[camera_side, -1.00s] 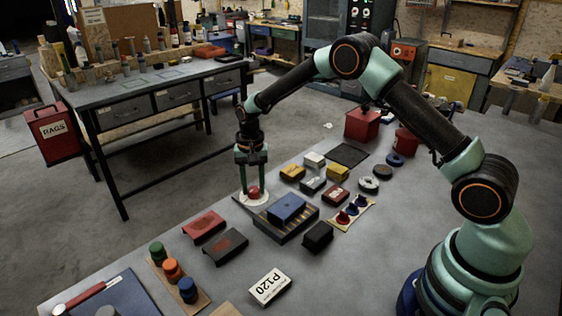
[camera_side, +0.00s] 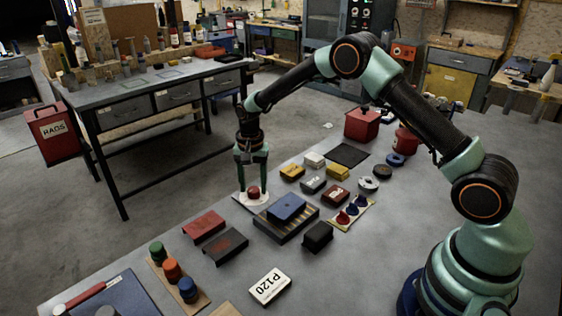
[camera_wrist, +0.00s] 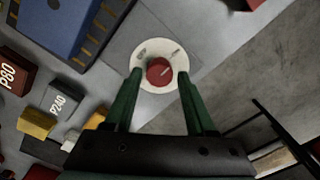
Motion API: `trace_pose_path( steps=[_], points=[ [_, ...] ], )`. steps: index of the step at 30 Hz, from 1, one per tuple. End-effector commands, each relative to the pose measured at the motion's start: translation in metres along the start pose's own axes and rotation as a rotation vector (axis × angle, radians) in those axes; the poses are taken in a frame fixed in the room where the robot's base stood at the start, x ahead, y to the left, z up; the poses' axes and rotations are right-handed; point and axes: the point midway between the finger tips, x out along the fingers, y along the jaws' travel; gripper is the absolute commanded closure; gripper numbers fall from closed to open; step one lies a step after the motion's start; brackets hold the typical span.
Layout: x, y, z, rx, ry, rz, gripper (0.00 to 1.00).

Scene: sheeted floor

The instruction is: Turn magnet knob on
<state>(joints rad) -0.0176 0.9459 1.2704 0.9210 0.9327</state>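The magnet knob is a round red knob (camera_side: 253,192) on a white round dial plate (camera_side: 243,199) at the far edge of the bench. In the wrist view the red knob (camera_wrist: 159,71) carries a short pale line toward the upper right, and the white dial (camera_wrist: 160,45) has two small marks too blurred to read. My gripper (camera_side: 253,184) points down over the knob. Its green fingers are apart, one on each side of the knob, with a visible gap to it in the wrist view (camera_wrist: 160,74).
A blue block (camera_side: 287,207) on a dark slatted plate stands beside the dial. The red and dark angle pieces (camera_side: 204,225) lie toward the front left.

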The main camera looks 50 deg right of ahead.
Motion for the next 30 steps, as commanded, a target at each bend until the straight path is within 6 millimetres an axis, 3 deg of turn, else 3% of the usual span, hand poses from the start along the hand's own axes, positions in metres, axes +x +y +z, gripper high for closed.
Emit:
trace_pose_path(
  steps=[10, 14, 30],
  points=[
    [0.001, 0.001, 0.001, -0.002, -0.002, 0.002, 0.29],
    [-0.008, 0.0, 0.001, -0.003, 0.0, 0.0, 0.29],
    [-0.105, 0.0, 0.0, -0.002, 0.0, 0.0, 0.29]
  ],
)
